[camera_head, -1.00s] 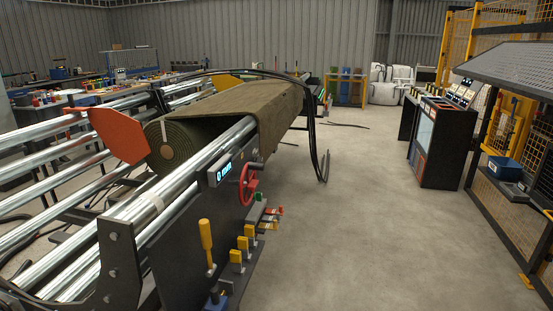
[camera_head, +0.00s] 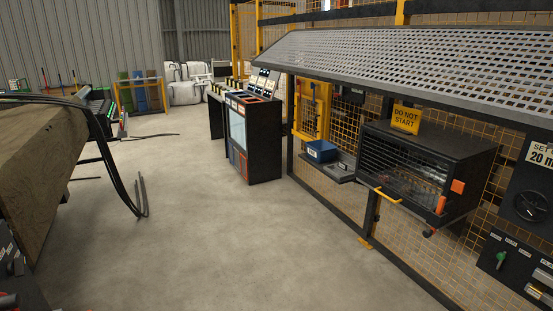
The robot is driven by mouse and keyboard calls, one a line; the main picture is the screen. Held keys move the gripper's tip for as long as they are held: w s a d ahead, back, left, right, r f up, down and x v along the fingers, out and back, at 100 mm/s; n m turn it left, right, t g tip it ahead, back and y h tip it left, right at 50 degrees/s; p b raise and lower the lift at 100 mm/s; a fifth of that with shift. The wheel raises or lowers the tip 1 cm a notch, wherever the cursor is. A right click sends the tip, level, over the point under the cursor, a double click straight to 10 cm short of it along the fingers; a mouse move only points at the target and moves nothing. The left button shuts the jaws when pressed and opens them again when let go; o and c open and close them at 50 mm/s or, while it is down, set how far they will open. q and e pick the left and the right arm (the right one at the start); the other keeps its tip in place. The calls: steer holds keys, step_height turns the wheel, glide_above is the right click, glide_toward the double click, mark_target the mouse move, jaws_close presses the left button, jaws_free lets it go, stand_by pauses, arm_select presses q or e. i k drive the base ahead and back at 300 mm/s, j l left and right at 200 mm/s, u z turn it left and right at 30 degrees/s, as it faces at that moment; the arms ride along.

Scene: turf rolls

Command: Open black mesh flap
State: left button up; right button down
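A black box with a dark mesh front flap (camera_head: 403,168) is mounted on the wire fence at the right. The flap looks closed over the box opening, and pale items show dimly behind it. A yellow bar handle (camera_head: 386,197) sits at its lower left edge, and an orange block (camera_head: 457,186) is on the box's right side. A yellow "DO NOT START" sign (camera_head: 406,118) stands at the top of the box. Neither of my grippers is in view.
A grey perforated canopy (camera_head: 410,62) overhangs the box. A blue box (camera_head: 321,151) sits on a shelf to its left. The floor between is clear.

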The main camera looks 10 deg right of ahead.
mark_target(386, 191)
steer(key=i+l+z, duration=0.1)
steer(key=i+z, duration=0.2)
steer(key=i, duration=0.6)
steer(key=i+j+z, duration=0.15)
steer(key=i+z, duration=0.15)
steer(key=i, duration=0.55)
